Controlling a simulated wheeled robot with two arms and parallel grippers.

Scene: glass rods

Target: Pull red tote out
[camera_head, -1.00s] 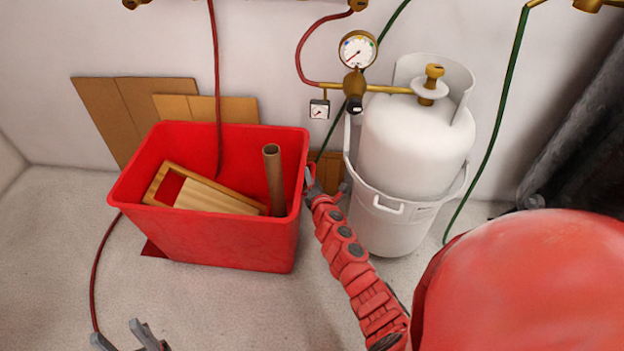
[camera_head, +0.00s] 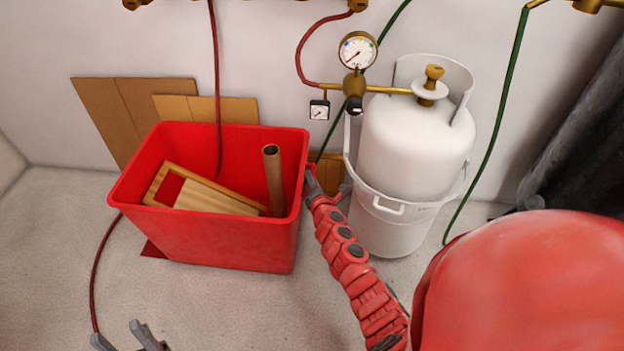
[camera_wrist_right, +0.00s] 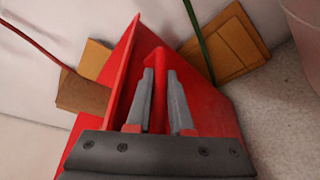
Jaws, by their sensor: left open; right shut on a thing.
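The red tote (camera_head: 220,242) stands on the floor against the back wall. It holds a wooden box (camera_head: 205,196) and a brown tube (camera_head: 274,180). My right gripper (camera_head: 311,172) is at the tote's right rim. In the right wrist view my right gripper (camera_wrist_right: 160,88) has its two grey fingers on either side of the tote's red rim (camera_wrist_right: 158,62), shut on it. My left gripper (camera_head: 122,338) is at the bottom edge of the head view, in front of the tote, open and empty. Only its fingertips show.
A white gas cylinder (camera_head: 415,145) sits in a white bucket (camera_head: 392,228) just right of my right gripper. Wooden boards (camera_head: 112,110) lean on the wall behind. The floor in front is clear.

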